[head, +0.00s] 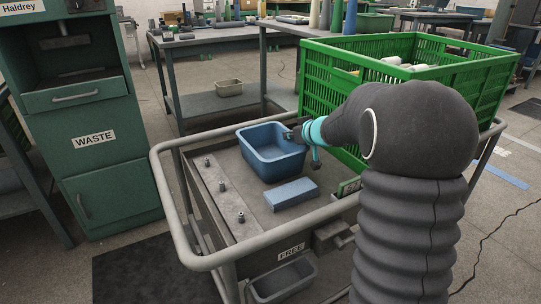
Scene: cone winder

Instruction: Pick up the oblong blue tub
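The oblong blue tub (262,168) stands upright on the grey cart top (243,190), near its back edge, and looks empty. My gripper (293,134) is at the tub's right rim, reaching in from the right with its dark fingertips at or just over that rim. The fingers are small and partly hidden by the turquoise wrist, so I cannot tell whether they are open or closed on the rim.
A flat blue block (291,194) lies in front of the tub. A large green crate (455,88) with pale cones stands on the right. A tubular rail (165,205) surrounds the cart top, with several small pegs (222,186) at left. A green WASTE cabinet (100,150) stands left.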

